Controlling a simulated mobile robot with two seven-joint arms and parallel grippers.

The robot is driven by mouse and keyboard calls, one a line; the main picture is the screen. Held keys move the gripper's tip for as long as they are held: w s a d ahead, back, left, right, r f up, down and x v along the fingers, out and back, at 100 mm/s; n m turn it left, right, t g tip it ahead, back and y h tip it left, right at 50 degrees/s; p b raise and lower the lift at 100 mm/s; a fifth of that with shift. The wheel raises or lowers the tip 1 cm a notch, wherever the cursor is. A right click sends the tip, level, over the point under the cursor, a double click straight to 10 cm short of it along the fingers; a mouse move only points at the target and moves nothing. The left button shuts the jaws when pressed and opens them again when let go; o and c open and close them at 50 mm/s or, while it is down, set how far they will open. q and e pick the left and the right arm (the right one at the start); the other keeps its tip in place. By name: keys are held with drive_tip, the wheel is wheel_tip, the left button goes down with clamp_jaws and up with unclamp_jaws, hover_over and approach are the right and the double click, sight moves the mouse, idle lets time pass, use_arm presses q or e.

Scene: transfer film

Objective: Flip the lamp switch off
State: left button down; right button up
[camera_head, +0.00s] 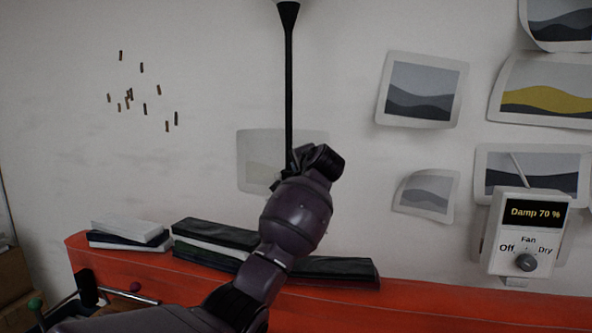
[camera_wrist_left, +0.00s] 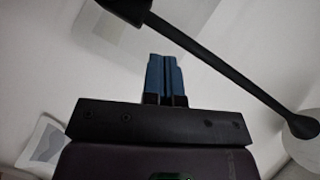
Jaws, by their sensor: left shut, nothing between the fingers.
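The lamp (camera_head: 289,90) is a thin black upright pole against the wall, flaring at the top edge of the head view. In the left wrist view the black pole (camera_wrist_left: 215,65) runs diagonally from a dark block (camera_wrist_left: 128,8) at the top to a pale rounded part (camera_wrist_left: 303,145) at the right. My left gripper (camera_wrist_left: 164,78) has its blue fingers shut and empty, pointing toward the pole near the dark block. I cannot tell if they touch it. In the head view my left wrist covers the pole's lower end and the fingertips. I cannot make out the switch clearly.
A red-orange surface (camera_head: 440,300) runs along the wall, bearing dark and white flat stacks (camera_head: 128,232). A white fan control box (camera_head: 505,262) with a knob (camera_head: 526,262) is at right. Pictures (camera_head: 420,90) hang on the wall. A rod with coloured balls shows at lower left.

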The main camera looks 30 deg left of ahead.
use_arm(q)
drive_tip(key=shift+r+b+v, duration=0.15)
drive_tip(key=shift+b+v, duration=0.05)
drive_tip(key=shift+v, duration=1.05)
drive_tip(key=shift+r+b+v, duration=0.15)
drive_tip(key=shift+b+v, duration=0.05)
drive_tip(key=shift+v, duration=1.1)
